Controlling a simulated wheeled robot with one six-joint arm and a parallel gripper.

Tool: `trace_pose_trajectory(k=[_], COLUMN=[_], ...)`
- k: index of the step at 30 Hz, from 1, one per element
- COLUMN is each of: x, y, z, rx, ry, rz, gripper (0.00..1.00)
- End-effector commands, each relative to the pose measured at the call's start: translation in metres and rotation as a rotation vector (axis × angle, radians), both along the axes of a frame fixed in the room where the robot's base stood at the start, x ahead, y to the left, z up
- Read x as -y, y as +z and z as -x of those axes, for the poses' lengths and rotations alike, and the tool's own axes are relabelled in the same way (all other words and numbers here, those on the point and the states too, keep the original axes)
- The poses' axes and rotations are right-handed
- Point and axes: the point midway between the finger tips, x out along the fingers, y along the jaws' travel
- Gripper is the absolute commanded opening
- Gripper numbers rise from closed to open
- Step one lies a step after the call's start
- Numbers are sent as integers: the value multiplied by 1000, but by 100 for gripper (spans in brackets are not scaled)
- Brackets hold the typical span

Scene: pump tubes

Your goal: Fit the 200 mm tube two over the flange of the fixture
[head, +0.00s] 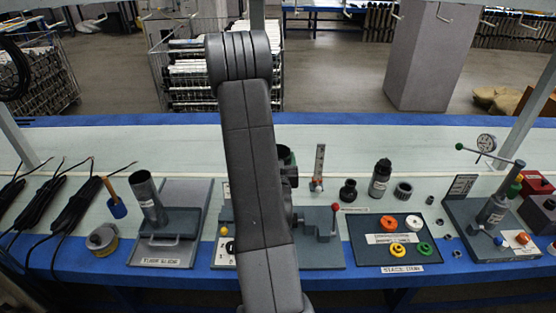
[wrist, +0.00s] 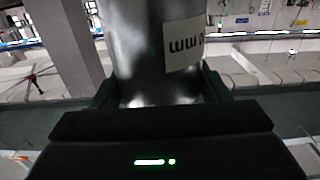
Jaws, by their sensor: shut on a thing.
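A shiny grey metal tube (wrist: 145,45) with a white label (wrist: 185,45) stands between the jaws of my gripper (wrist: 158,92) in the wrist view. The gripper is shut on it. The label shows "mm" upside down; its number is cut off. The tube's far end is out of view. A central grey fixture base (head: 322,254) with a red-knobbed lever (head: 334,222) is partly hidden behind my arm. I cannot see its flange or whether the tube touches it.
Another grey tube (head: 149,199) leans in a holder on the left plate (head: 190,195). A dark tray (head: 372,247) with coloured rings lies right of centre. A lever fixture (head: 495,210) stands far right. Black cables (head: 75,208) lie left. The bench's back strip is clear.

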Motion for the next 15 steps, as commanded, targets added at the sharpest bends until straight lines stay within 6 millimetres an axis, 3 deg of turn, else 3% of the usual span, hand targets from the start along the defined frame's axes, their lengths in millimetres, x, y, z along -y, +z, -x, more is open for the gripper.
trace_pose_trajectory(k=[15], x=[0], y=[-10], z=[0], rx=[3], ry=[0], rz=[0], gripper=[13])
